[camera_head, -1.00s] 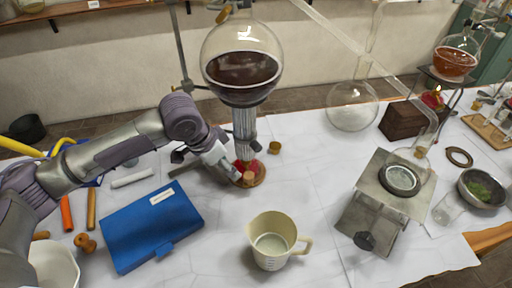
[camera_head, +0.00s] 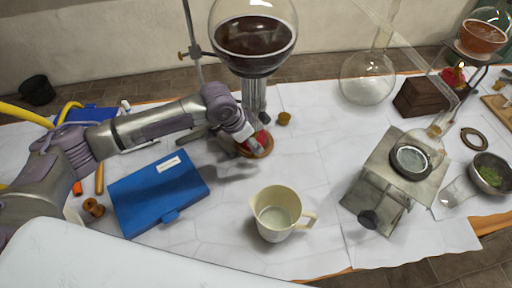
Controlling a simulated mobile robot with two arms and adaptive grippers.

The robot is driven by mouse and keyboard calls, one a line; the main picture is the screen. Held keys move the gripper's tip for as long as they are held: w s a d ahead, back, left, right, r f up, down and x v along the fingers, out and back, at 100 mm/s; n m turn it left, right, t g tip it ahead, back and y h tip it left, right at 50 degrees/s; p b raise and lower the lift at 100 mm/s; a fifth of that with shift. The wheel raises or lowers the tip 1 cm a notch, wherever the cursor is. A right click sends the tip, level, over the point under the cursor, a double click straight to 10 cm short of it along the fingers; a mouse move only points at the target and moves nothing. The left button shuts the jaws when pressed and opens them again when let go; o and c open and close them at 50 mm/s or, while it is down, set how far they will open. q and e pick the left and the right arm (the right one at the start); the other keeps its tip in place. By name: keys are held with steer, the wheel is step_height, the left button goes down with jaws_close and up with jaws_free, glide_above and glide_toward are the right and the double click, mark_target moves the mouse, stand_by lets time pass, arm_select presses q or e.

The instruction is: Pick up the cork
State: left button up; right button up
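A small yellow-brown cork (camera_head: 284,118) stands on the white table covering, just right of the large flask's support. My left gripper (camera_head: 252,146) reaches in from the left and is low by the round burner base (camera_head: 262,150), left of the cork and apart from it. Its fingers are small and partly mixed with the red part of the burner, so I cannot tell whether they are open or shut. Brown cork-like pieces (camera_head: 93,207) lie left of the blue case. My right gripper is not in view.
A large flask of dark liquid (camera_head: 254,40) stands over the burner. A blue case (camera_head: 150,200) and a cream jug (camera_head: 280,222) are in front. A metal stand (camera_head: 385,180) is at right. A large white surface covers the bottom left. The table between jug and cork is clear.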

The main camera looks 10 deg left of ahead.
arm_select(q)
steer(key=x, duration=0.4)
steer(key=shift+s+d, duration=0.15)
steer(key=shift+s, duration=0.05)
steer(key=c, duration=0.9)
